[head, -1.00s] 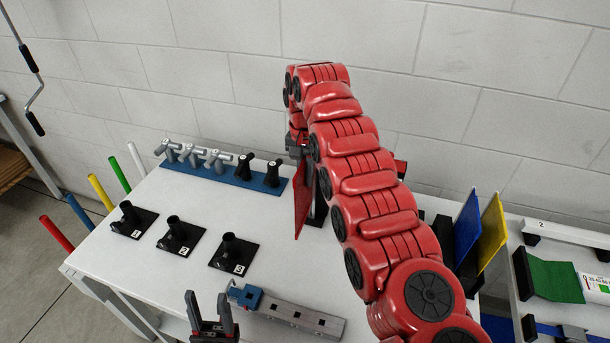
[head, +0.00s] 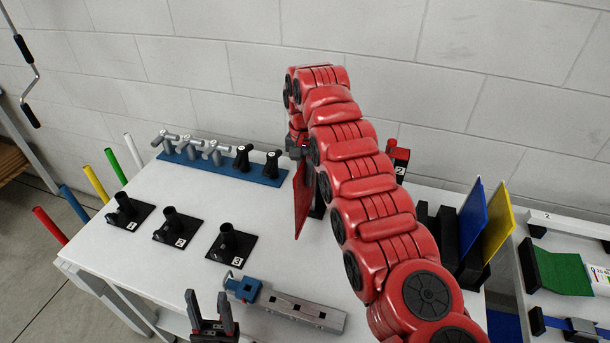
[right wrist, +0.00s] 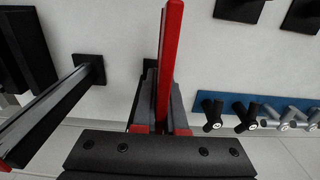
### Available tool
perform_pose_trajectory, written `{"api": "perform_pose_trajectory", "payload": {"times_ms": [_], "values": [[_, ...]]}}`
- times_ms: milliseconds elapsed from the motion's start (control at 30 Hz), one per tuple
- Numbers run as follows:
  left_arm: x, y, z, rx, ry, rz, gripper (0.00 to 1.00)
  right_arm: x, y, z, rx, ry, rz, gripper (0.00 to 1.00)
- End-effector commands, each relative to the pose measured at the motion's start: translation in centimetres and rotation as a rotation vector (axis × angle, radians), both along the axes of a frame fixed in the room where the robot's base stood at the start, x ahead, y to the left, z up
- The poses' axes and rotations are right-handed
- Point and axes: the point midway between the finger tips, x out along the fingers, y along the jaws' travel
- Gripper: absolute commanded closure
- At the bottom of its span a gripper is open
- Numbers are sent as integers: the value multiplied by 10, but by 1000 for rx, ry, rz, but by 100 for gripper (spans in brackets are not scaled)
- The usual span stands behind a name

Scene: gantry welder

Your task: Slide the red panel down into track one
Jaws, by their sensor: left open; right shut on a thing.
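The red panel (head: 302,203) hangs upright, almost edge-on, above the white table in the head view. My right gripper (head: 298,152) is shut on its upper part; the right wrist view shows the panel (right wrist: 169,55) between the fingers (right wrist: 160,118). A black upright (head: 319,203) stands just behind the panel, partly hidden by my red arm. I cannot tell whether it is track one or whether the panel touches it. A red-topped black post marked 2 (head: 398,162) stands right of the arm. My left gripper (head: 212,303) is open and empty at the front of the table.
Blue (head: 473,220) and yellow (head: 497,222) panels stand in black holders at right. A blue strip (head: 228,168) with handles lies at the back. Black numbered bases (head: 230,244) stand at left. A grey bar with a blue end (head: 300,308) lies in front.

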Motion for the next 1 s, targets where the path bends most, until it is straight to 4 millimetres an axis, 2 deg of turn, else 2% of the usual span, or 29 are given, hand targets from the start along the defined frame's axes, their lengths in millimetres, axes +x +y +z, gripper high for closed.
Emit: {"api": "perform_pose_trajectory", "payload": {"times_ms": [433,467,633,1000], "values": [[0,0,-16,0,0,0,50,0,0,-20,-1,1,0,100],[0,0,-15,0,0,0,50,0,0,-19,-1,1,0,87],[0,0,-14,0,0,0,50,0,0,-18,0,1,0,57],[0,0,-12,0,0,0,50,0,0,-15,0,0,0,56]]}}
